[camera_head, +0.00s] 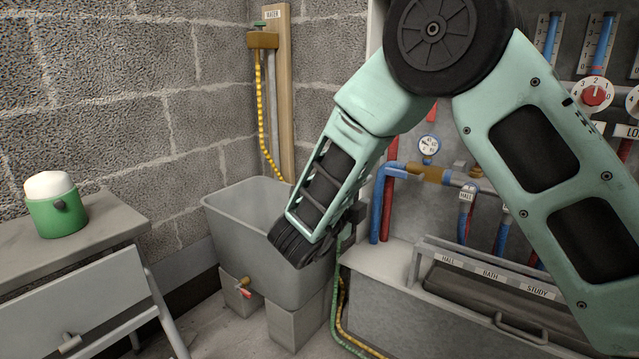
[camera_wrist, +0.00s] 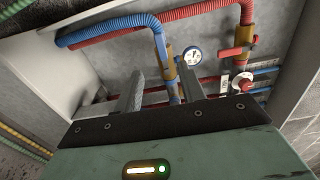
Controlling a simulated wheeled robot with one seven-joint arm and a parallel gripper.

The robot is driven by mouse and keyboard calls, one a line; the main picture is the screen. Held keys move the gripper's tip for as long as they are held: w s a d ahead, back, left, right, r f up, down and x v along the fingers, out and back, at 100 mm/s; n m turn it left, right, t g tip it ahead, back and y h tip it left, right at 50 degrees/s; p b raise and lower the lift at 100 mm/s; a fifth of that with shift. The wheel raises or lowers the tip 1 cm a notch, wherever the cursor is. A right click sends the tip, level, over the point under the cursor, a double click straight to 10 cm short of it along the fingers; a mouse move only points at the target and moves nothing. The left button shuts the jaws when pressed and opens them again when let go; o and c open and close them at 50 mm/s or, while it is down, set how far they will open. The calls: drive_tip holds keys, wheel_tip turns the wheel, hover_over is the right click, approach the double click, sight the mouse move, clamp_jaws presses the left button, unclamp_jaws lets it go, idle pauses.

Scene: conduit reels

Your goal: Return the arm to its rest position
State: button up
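My mint-green arm is bent in front of the wall in the head view, with its lower link angled down to the left over the grey tub (camera_head: 225,222). In the wrist view my gripper (camera_wrist: 160,85) shows two grey fingers standing apart with nothing between them, so it is open and empty. Beyond the fingers are red and blue conduits and a round gauge (camera_wrist: 194,56). In the head view the gripper's fingers cannot be made out clearly, since the wrist and forearm cover them.
A yellow hose (camera_head: 259,110) hangs above the tub. The pipe panel with gauge (camera_head: 428,147) and the labelled tray (camera_head: 490,283) lie close behind my arm.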

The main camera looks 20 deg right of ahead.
drive_tip(key=a+r+n+t+y+p, duration=0.2)
drive_tip(key=a+r+n+y+p, duration=0.1)
drive_tip(key=a+n+y, duration=1.05)
drive_tip(key=s+a+n+g+y+p, duration=0.1)
drive_tip(key=s+a+n+g+y, duration=0.1)
drive_tip(key=s+a+n+y, duration=0.25)
drive_tip(key=s+a+n+g+y+p, duration=0.1)
drive_tip(key=s+a+n+g, duration=0.3)
drive_tip(key=s, duration=0.4)
drive_tip(key=s+d+n+g+h+p, duration=0.1)
drive_tip(key=s+d+n+g+h, duration=0.15)
drive_tip(key=s+d+n, duration=0.6)
drive_tip(key=s+d+n+g+h+p, duration=0.15)
drive_tip(key=s+n+g, duration=0.35)
drive_tip(key=s, duration=0.9)
wheel_tip(320, 180, up, 37)
drive_tip(key=p, duration=3.8)
drive_tip(key=shift+d+n, duration=0.15)
drive_tip(key=shift+n, duration=0.2)
drive_tip(key=shift+d+t, duration=0.15)
drive_tip(key=shift+t, duration=0.1)
